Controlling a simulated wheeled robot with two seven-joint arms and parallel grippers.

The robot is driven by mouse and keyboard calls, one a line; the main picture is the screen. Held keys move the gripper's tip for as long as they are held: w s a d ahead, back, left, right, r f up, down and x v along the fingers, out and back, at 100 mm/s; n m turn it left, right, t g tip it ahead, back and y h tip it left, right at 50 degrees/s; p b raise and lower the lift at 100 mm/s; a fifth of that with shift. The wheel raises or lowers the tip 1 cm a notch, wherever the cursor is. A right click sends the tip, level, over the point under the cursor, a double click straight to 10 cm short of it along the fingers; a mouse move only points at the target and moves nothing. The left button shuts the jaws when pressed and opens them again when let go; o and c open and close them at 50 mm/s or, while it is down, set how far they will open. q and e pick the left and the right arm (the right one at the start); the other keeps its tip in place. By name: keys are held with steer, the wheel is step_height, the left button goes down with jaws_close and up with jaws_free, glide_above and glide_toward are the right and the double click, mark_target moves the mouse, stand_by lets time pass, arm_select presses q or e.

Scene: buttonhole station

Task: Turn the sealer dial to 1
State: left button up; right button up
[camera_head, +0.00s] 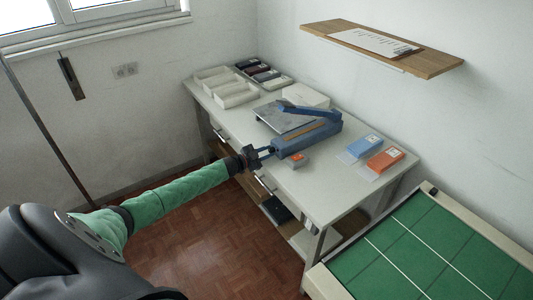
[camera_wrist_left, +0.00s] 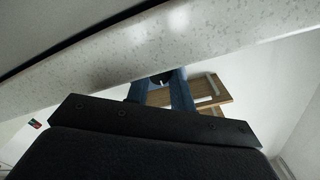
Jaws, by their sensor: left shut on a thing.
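The blue sealer (camera_head: 310,137) stands on the light worktable, with its blue lever arm (camera_head: 305,109) above its bed. My left gripper (camera_head: 268,150) is at the sealer's front end, above the table's front edge. In the left wrist view, its two blue fingers (camera_wrist_left: 160,88) are shut on the dark dial (camera_wrist_left: 161,78), one on each side. A small pale mark shows on the dial, but its numbers cannot be read. In the head view the dial is too small to make out. My right gripper is not in view.
A small grey block with an orange top (camera_head: 297,160) sits close to my gripper. Blue (camera_head: 363,146) and orange (camera_head: 386,159) boxes lie to the right. White trays (camera_head: 236,95) stand at the back left. A wooden shelf (camera_head: 380,47) hangs above. A green-topped table (camera_head: 430,245) is front right.

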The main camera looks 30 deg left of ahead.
arm_select(q)
steer(key=o, duration=1)
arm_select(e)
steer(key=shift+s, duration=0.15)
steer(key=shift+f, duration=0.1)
arm_select(q)
steer(key=shift+s+a+f, duration=0.1)
steer(key=shift+s, duration=0.05)
steer(key=shift+s+a+f, duration=0.1)
steer(key=shift+s+a, duration=0.05)
steer(key=shift+s, duration=0.1)
steer(key=shift+b+v, duration=1.45)
steer(key=shift+v, duration=2)
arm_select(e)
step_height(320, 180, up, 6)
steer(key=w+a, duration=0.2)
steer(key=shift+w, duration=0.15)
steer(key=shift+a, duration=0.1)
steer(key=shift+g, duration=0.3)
